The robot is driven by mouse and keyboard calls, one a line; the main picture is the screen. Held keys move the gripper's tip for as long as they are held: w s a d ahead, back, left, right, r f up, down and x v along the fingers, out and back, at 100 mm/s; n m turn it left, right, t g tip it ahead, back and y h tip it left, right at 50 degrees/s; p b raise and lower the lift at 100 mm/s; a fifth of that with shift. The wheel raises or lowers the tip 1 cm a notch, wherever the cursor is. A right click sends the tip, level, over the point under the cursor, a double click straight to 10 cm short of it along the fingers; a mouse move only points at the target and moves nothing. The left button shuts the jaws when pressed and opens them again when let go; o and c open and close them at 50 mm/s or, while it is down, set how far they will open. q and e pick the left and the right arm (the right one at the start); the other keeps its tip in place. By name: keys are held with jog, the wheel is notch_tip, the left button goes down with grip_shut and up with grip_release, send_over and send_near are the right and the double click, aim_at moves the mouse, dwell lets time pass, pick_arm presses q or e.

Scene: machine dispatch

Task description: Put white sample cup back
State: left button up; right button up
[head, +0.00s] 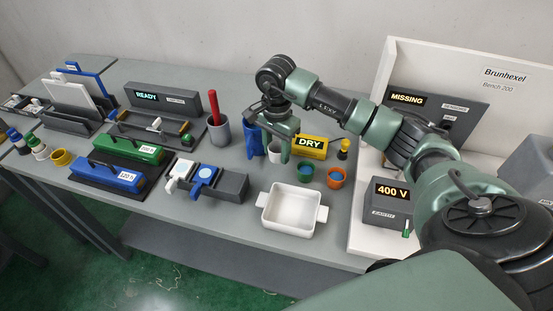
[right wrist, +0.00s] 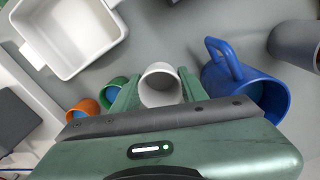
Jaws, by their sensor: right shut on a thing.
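The white sample cup (head: 273,154) stands between the blue jug and the green cup in the head view, partly hidden by my gripper. In the right wrist view the white cup (right wrist: 160,88) sits between the two green fingers, its open rim facing the camera. My right gripper (head: 281,150) is shut on it; it also shows in the right wrist view (right wrist: 158,92). I cannot tell whether the cup touches the table. My left gripper is not in view.
A blue jug (head: 251,140) stands close to the left of the cup. A green cup (head: 305,171) and an orange cup (head: 335,178) stand to the right, with a yellow DRY sign (head: 311,147) behind. A white two-handled tray (head: 290,214) lies in front. A grey pot (head: 217,133) holds a red stick.

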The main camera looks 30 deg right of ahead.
aim_at(277, 172)
jog(key=shift+a+f, duration=0.1)
jog(key=shift+f, duration=0.8)
notch_tip(277, 172, down, 3)
jog(key=shift+f+p, duration=0.2)
jog(key=shift+p, duration=0.45)
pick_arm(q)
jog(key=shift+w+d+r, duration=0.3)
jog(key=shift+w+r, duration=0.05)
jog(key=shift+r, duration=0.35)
pick_arm(e)
jog(key=shift+f, duration=0.2)
jog(key=o, duration=1.4)
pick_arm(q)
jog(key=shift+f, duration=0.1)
